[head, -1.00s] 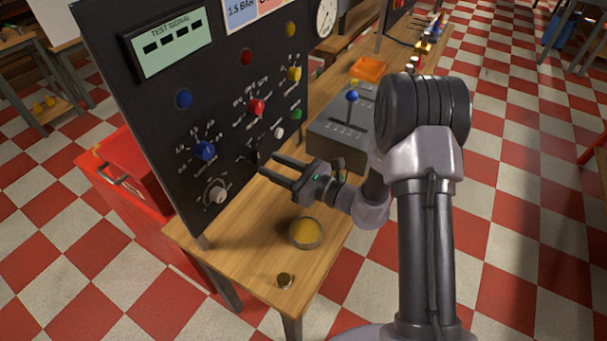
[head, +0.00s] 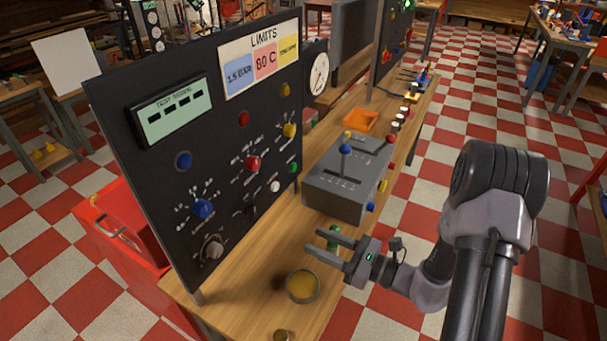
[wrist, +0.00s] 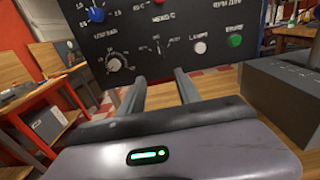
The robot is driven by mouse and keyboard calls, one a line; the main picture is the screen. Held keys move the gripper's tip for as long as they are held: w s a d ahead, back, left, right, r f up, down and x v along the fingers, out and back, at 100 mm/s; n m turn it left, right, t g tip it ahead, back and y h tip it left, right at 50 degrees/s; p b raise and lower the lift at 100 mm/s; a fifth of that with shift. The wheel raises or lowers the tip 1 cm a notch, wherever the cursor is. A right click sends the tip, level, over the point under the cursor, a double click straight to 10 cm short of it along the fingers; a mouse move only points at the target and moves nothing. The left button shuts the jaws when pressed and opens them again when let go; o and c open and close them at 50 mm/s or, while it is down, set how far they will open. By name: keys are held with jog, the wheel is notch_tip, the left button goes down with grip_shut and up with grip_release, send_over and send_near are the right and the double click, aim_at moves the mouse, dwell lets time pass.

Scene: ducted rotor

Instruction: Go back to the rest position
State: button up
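My gripper (head: 325,247) is open and empty above the wooden bench, in front of the black control panel (head: 135,100) and apart from it. In the wrist view its two fingers (wrist: 160,88) stand apart with nothing between them, pointing at the lower part of the panel (wrist: 120,40). The panel carries a blue knob (head: 203,208), a red knob (head: 252,164), a yellow knob (head: 289,130), a grey-white knob (head: 212,249) and a black lever switch (head: 245,207). A white button (wrist: 200,47) and a green button (wrist: 235,41) show to the right of the switch.
A grey lever box (head: 335,190) stands on the bench (head: 245,268) just behind my gripper. A round dish with yellow contents (head: 302,286) and a small brass cap (head: 281,336) are near the front. A red cabinet (head: 120,240) is at left.

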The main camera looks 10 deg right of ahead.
jog(key=s+a+r+n+g+h, duration=0.2)
jog(key=s+a+r+n+g, duration=0.35)
jog(key=s+n, duration=0.25)
jog(key=s+a+r+n+g+h, duration=0.35)
jog(key=s+r+n+g, duration=0.3)
jog(key=s, duration=0.25)
jog(key=s+d+r+n+t+h, duration=0.2)
jog(key=d+r+n+t+h, duration=0.3)
jog(key=d+n+t+h, duration=0.1)
jog(key=shift+s+d+n+t+h, duration=0.35)
jog(key=shift+s+d+t, duration=0.05)
jog(key=shift+d, duration=0.4)
jog(key=shift+r, duration=0.1)
